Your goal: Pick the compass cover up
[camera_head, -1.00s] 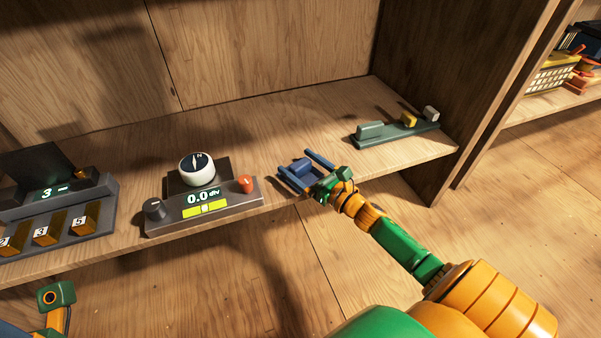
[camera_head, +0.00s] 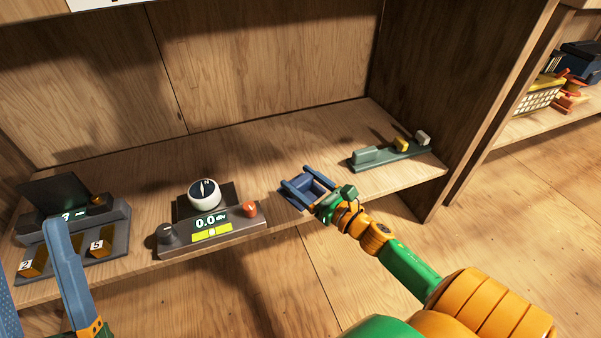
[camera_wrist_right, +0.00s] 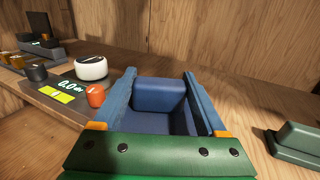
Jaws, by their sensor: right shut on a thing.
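The compass cover (camera_head: 312,186) is a dark blue, box-like piece at the front part of the shelf, right of the compass device. My right gripper (camera_head: 306,186) has its blue fingers along two sides of it and is shut on it. The right wrist view shows the cover (camera_wrist_right: 160,96) between the two fingers. I cannot tell whether its underside touches the shelf. My left gripper (camera_head: 36,275) is at the lower left in the head view, empty, its fingers wide apart and partly cut off by the frame.
The compass (camera_head: 204,194), white with a black dial, sits on a grey device (camera_head: 225,231) with a red knob. A numbered grey unit (camera_head: 118,242) stands left. A green rail (camera_head: 390,154) lies right, near the side wall (camera_head: 455,100). Bare shelf (camera_head: 270,150) lies behind.

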